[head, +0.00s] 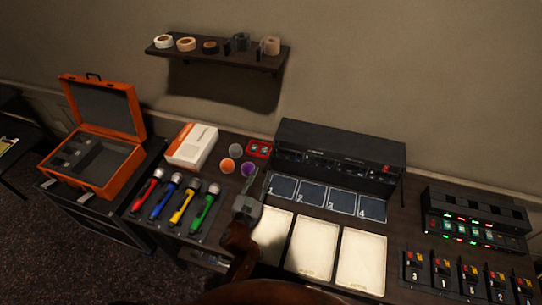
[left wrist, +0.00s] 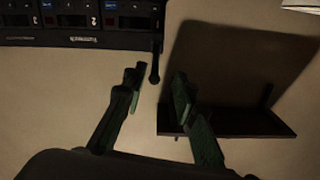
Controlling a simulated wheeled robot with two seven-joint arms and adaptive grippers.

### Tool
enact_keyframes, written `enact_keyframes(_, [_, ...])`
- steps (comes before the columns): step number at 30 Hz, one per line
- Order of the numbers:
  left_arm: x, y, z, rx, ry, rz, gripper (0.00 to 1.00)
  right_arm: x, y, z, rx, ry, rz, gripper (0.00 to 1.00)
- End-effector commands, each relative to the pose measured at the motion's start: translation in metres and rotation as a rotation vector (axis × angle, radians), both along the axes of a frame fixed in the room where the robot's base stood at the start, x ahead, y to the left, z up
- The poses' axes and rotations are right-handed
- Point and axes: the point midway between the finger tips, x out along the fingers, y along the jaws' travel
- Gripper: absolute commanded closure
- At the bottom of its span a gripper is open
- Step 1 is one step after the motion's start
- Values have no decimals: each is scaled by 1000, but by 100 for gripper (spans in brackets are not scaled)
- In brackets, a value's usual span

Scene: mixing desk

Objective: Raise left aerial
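The black receiver rack (head: 340,150) stands at the back of the desk; its front shows upside down in the left wrist view (left wrist: 85,28). The left aerial (left wrist: 155,62), a thin dark rod with a knobbed tip, sits at the rack's end in that view. My left gripper (head: 254,178) is at the rack's left end. Its fingers (left wrist: 159,76) are open around the aerial's tip, with gaps visible on both sides. In the head view I cannot make out the left aerial near the gripper. The right aerial (head: 403,190) shows as a thin dark rod. My right gripper is not in view.
A wall shelf (head: 220,54) with tape rolls also shows close to my fingers in the wrist view (left wrist: 245,122). Coloured microphones (head: 175,198) and an orange case (head: 128,112) lie left. Cards (head: 312,245) and numbered pads (head: 312,193) fill the desk before the rack.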

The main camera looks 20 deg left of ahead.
Motion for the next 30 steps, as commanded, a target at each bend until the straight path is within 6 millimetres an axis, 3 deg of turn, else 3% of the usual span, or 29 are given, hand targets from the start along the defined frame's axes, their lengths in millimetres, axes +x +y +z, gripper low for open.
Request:
enact_keyframes(9, [51,-16,2,1,-3,-23,74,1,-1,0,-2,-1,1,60])
enact_keyframes(15, [73,-17,0,1,-1,-23,74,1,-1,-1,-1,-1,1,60])
enact_keyframes(26, [78,-15,0,0,0,-19,74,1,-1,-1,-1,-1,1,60])
enact_keyframes(30, [78,-14,0,0,0,-18,83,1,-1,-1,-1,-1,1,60])
